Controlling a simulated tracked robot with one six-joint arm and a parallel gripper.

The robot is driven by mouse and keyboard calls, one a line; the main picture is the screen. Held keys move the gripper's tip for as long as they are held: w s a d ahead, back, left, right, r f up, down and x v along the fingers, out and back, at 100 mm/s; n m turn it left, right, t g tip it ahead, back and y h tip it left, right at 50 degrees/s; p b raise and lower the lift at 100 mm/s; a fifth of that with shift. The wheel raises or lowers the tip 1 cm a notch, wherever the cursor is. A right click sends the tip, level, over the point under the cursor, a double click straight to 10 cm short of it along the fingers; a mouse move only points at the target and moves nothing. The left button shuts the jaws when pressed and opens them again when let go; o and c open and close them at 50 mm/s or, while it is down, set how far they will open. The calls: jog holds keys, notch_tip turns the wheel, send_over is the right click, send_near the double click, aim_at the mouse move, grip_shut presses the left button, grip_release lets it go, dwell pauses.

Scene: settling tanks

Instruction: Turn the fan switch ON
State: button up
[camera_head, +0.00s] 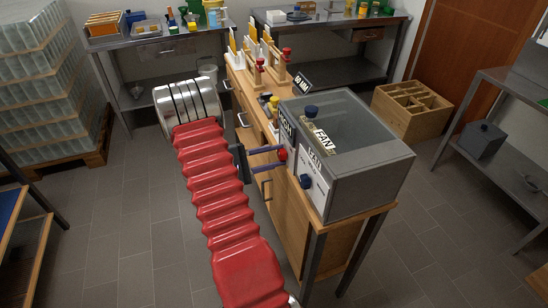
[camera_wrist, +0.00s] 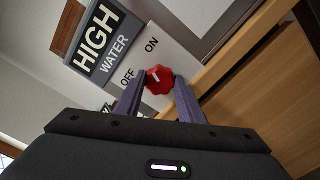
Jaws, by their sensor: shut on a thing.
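The grey box with a glass top (camera_head: 345,185) stands on the end of the wooden bench. A red knob (camera_head: 282,155) sits on its front panel. It also shows in the wrist view (camera_wrist: 159,81), on a white plate marked OFF and ON, with a white pointer mark on its face. My gripper (camera_head: 278,160) reaches the panel from the left, its purple fingers shut on the red knob from both sides. In the head view, signs reading FAN (camera_head: 323,140) are near the box's front edge. I cannot tell which switch they name.
A HIGH WATER sign (camera_wrist: 97,40) is beside the knob. A blue knob (camera_head: 306,181) is on the panel close to my gripper. Wooden racks (camera_head: 275,72) stand farther back on the bench. A wooden crate (camera_head: 411,108) is on the floor behind.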

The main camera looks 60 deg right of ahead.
jog(key=shift+s+f+m, duration=0.1)
jog(key=shift+s+m, duration=0.05)
jog(key=shift+m, duration=1.15)
jog(key=o, duration=1)
jog(key=shift+o, duration=0.2)
jog(key=shift+w+a, duration=0.45)
jog(key=shift+w, duration=0.15)
jog(key=v, duration=1.2)
jog(key=shift+a, duration=0.2)
jog(key=shift+w, duration=0.1)
